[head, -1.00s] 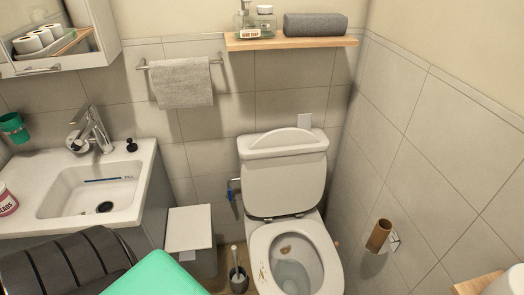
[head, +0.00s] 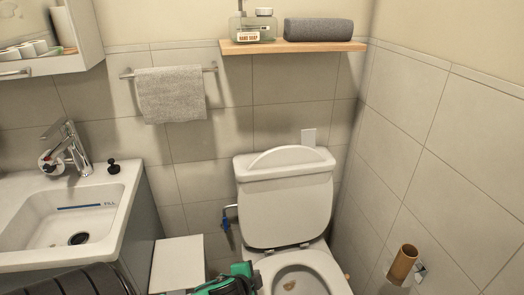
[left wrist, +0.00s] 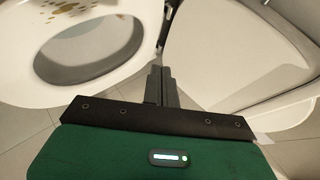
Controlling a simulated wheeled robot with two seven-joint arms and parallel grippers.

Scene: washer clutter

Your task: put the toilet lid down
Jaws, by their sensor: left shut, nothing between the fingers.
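The toilet stands against the back wall with its white lid (head: 288,212) upright, leaning against the tank (head: 285,172). The stained bowl and seat ring (head: 262,268) are uncovered below it, cut off by the bottom edge. My left gripper (head: 252,276) is low at the toilet's left side, partly out of the frame. In the left wrist view its dark fingers (left wrist: 160,84) are shut together and empty. They point between the seat ring (left wrist: 140,68) on the left and the raised lid (left wrist: 235,50) on the right. Whether they touch the lid, I cannot tell. My right gripper is not in view.
A white-topped bin (head: 177,262) stands left of the toilet, beside the sink (head: 75,222). A blue valve (head: 227,222) sits on the wall near the tank. A roll holder (head: 403,263) is on the right wall. A wooden shelf (head: 290,47) hangs above.

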